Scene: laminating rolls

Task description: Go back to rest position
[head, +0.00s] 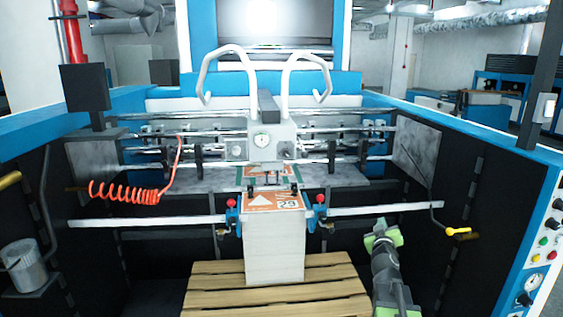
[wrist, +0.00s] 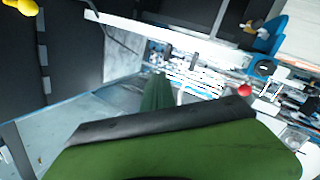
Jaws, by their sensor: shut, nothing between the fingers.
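My arm stands at the lower right in the head view, right of the paper stack. My gripper (head: 380,228), green and dark, is at its upper end, shut and empty, apart from the stack. The stack of sheets (head: 274,262) stands upright on a wooden pallet (head: 330,285), with an orange and white printed top (head: 272,201). In the wrist view, a large green part of mine with a dark edge fills the bottom. The fingertips are hard to make out there.
A blue and white machine frame surrounds the arm. The control panel (head: 545,240) is at the right. An orange coiled hose (head: 125,191) hangs at the left. Dark floor shows around the pallet.

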